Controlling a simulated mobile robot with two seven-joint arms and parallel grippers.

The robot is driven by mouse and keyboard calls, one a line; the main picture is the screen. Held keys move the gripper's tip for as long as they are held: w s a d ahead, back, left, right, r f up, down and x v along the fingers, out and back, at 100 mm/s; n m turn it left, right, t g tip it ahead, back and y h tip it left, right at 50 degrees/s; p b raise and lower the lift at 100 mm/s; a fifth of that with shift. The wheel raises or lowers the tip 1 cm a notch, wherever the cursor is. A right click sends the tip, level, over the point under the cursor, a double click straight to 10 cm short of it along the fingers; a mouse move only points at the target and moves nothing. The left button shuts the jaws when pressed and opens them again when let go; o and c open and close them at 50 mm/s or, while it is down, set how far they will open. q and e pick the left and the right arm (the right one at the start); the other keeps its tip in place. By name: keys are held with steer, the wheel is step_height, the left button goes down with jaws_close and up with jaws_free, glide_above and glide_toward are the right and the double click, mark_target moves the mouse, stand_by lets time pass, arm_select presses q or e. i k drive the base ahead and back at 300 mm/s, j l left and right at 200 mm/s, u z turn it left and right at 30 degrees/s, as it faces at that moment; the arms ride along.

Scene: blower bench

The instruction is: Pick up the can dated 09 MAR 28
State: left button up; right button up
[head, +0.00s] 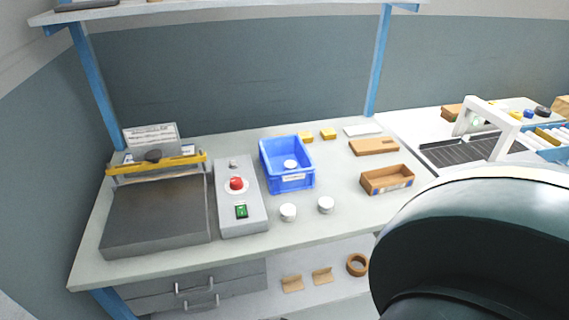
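Two small white cans stand on the bench in front of the blue bin, a left can (288,211) and a right can (326,205). A third white can (290,165) is inside the blue bin (287,182). Any date marks are too small to read, so I cannot tell which can bears 09 MAR 28. A large dark rounded part, seemingly of my own arm, fills the lower right. Neither gripper's fingers show in the head view.
A grey control box (240,215) with a red button stands left of the cans, beside a dark flat plate machine (155,217). An open cardboard box (387,179) lies to the right. Bare bench surrounds the two cans. A conveyor (465,151) with a white arch is at right.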

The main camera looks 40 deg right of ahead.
mark_target(326, 204)
steer(key=z, duration=1.7)
